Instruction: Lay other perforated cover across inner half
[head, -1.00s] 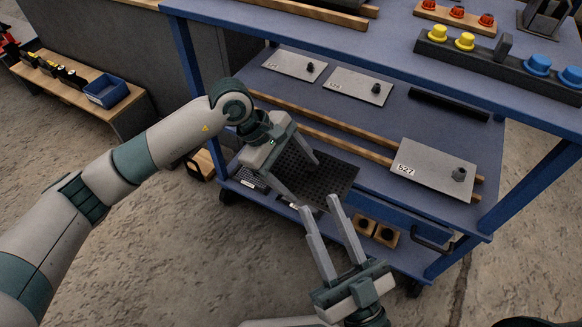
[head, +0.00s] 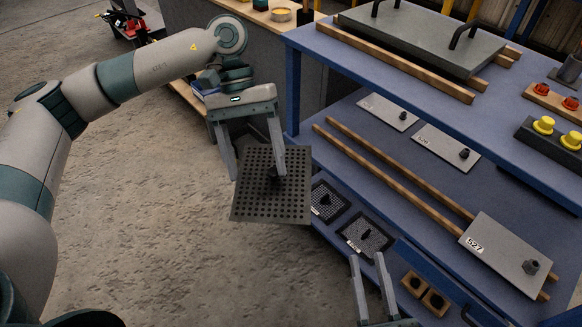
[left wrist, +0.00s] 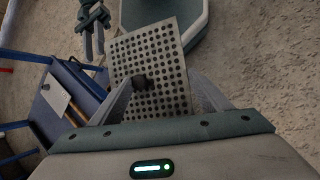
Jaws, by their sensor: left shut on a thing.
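A dark square perforated cover (head: 250,204) with a black knob hangs from my left gripper (head: 255,172), clear of the blue cart on its left side. My right gripper (head: 368,258) is at the bottom of the head view, fingers apart and empty. It also shows in the left wrist view (left wrist: 94,32).
The blue cart's shelf (head: 400,187) carries wooden rails (head: 400,170) and plain grey plates, one marked 527 (head: 505,255). Two knobbed mesh-like panels (head: 365,236) lie lower down. A grey handled lid (head: 425,38) is on top. Concrete floor at left is free.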

